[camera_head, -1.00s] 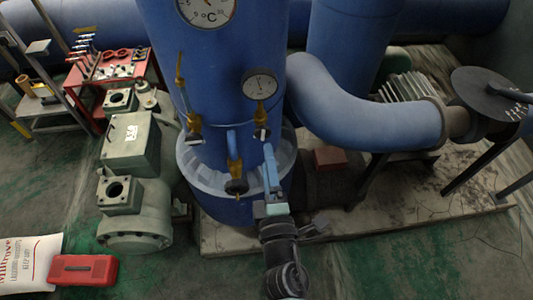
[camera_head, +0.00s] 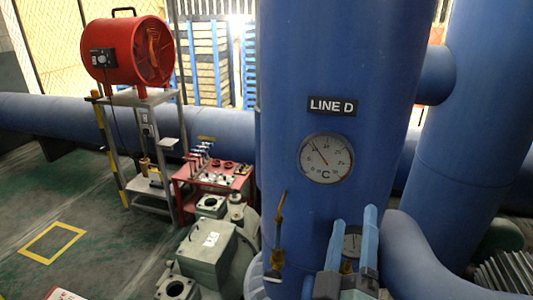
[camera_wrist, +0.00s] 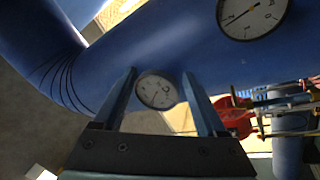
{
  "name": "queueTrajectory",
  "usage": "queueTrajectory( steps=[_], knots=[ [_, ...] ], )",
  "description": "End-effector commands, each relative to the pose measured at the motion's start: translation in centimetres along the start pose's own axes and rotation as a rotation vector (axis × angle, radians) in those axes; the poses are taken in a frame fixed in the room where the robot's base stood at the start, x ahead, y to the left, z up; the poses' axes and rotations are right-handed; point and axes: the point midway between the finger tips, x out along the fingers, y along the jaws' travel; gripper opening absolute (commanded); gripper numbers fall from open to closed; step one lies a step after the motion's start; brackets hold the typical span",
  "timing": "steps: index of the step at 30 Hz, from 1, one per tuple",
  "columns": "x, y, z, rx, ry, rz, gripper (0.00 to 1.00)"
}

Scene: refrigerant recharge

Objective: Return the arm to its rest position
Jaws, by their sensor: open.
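My gripper (camera_head: 352,238) is raised in front of the large blue tank (camera_head: 300,70) marked LINE D, at the lower right of the head view. Its two blue fingers point up, apart, with nothing between them. In the head view a small gauge (camera_head: 352,243) on the tank shows behind the fingers. The wrist view also shows the open fingers (camera_wrist: 162,90), with the small gauge (camera_wrist: 156,91) seen between them and a larger dial (camera_wrist: 250,15) at the upper right. My gripper looks clear of the tank, though the exact gap cannot be told.
A curved blue pipe (camera_head: 420,260) lies right of my gripper. A brass valve (camera_head: 278,235) sticks out of the tank to its left. A grey-green compressor (camera_head: 205,255), a red tool table (camera_head: 185,195) and a red fan (camera_head: 127,52) stand left. Open floor (camera_head: 40,205) lies far left.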

Motion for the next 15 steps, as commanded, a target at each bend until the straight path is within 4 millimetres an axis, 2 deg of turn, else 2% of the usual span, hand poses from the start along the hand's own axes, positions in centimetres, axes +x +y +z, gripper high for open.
queueTrajectory(
  steps=[1, 3, 5, 6, 9, 12, 15],
  knots=[
    [1.3, 3.0, -3.3, 0.112, 0.044, 0.048, 0.74],
    [2.3, 6.7, -7.2, 0.273, 0.101, 0.088, 0.74],
    [2.7, 9.7, -10.7, 0.414, 0.160, 0.108, 0.74],
    [2.6, 11.8, -13.1, 0.508, 0.204, 0.115, 0.74],
    [1.6, 16.4, -18.6, 0.728, 0.323, 0.103, 0.74],
    [-0.1, 20.1, -23.1, 0.903, 0.436, 0.066, 0.74],
    [-1.9, 22.6, -26.2, 1.022, 0.524, 0.022, 0.74]
  ],
)
